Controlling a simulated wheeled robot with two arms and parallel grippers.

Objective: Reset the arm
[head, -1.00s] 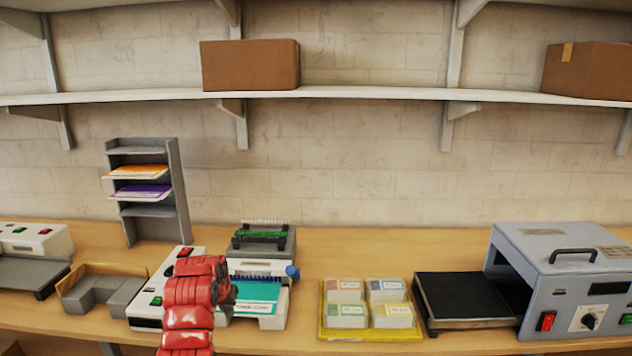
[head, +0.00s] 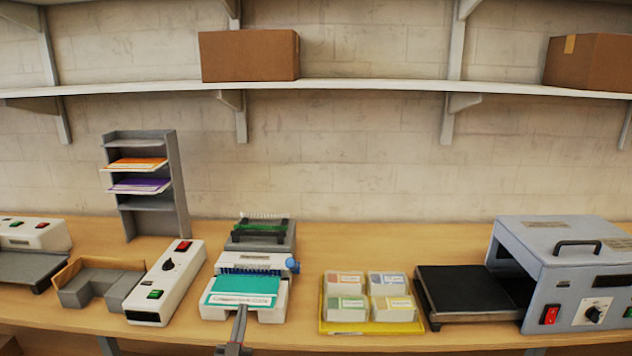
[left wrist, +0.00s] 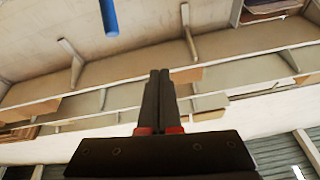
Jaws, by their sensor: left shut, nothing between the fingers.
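My left gripper (head: 241,309) comes up from the bottom edge of the head view. Its dark fingers are together and empty, and they overlap the front of the machine with the teal sheet in the picture. Contact cannot be told. In the left wrist view the two fingers (left wrist: 159,75) lie side by side, with nothing between them. My right gripper is not in view.
A machine (head: 262,262) holds a teal sheet (head: 240,287). Left are a white control box (head: 170,281), a grey tray (head: 97,287) and a paper rack (head: 172,190). Right are a yellow card tray (head: 371,327) and a blue-grey machine (head: 560,270).

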